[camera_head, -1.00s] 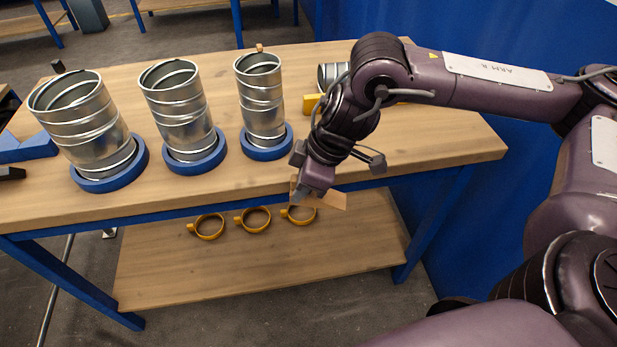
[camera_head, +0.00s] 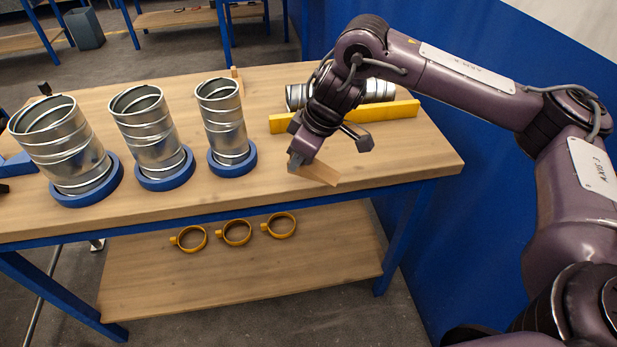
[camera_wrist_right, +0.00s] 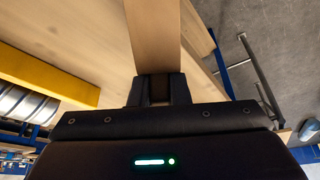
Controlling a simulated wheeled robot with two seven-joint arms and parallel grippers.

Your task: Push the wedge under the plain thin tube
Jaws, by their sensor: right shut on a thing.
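My right gripper (camera_head: 297,160) is shut on a pale wooden wedge (camera_head: 321,174), which sticks out to the right near the table's front edge. In the right wrist view the wedge (camera_wrist_right: 153,35) points straight out from between the fingers (camera_wrist_right: 158,90). A thin metal tube (camera_head: 378,90) lies on its side behind a yellow bar, partly hidden by my arm; I cannot tell whether it is the plain one. It also shows at the left of the right wrist view (camera_wrist_right: 28,106). The wedge is apart from it. My left gripper is not in view.
Three metal ducts (camera_head: 60,146) (camera_head: 148,128) (camera_head: 221,120) stand in blue rings on the wooden table (camera_head: 260,205). The yellow bar (camera_head: 395,111) lies before the lying tube. Yellow clamps (camera_head: 234,232) lie on the lower shelf. The table's front right is clear.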

